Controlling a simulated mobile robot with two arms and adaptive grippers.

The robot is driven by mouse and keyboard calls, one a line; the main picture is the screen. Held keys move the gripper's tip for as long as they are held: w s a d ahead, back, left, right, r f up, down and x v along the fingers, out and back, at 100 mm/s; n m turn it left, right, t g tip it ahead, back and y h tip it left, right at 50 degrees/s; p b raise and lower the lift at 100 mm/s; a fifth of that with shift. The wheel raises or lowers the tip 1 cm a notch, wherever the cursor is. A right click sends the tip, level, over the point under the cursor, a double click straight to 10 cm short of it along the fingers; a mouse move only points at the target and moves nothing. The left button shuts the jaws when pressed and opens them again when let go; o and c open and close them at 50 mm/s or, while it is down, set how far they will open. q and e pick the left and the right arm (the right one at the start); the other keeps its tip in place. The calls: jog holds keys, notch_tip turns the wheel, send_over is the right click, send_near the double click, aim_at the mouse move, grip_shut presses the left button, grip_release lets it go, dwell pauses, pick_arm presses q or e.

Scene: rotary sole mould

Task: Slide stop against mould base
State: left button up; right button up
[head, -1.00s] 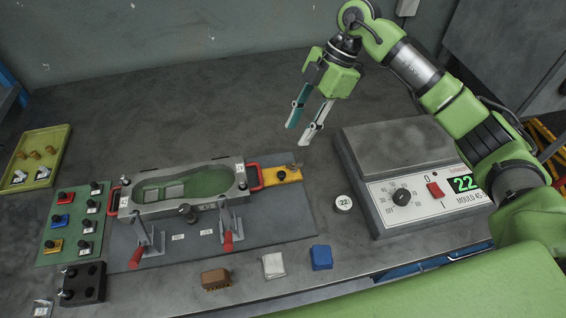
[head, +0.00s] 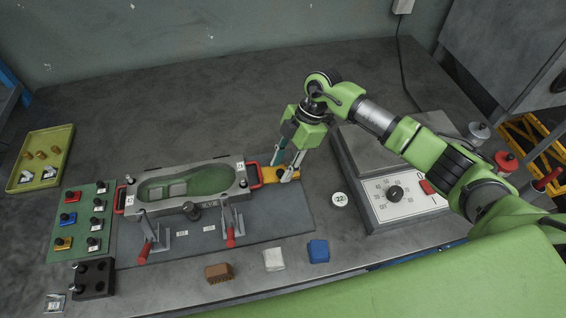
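The mould base (head: 132,207) is a grey block with a green sole-shaped cavity and a red handle at each end, lying on a dark mat. The yellow stop (head: 268,175) lies just off its right end, close to the right red handle (head: 256,175). I cannot tell whether stop and mould touch. My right gripper (head: 283,171) points down at the stop's right end with its fingertips apart, one on the far side and one on the near side. The stop's knob is hidden between the fingers. My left gripper is out of view.
Two red-handled toggle clamps (head: 230,236) stand before the mould.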

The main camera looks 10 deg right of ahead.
aim_at(264, 181)
grip_shut()
jog(key=shift+a, duration=1.7)
jog(key=shift+c, duration=0.3)
grip_release()
jog(key=shift+o, duration=0.3)
jog(key=shift+a, duration=0.1)
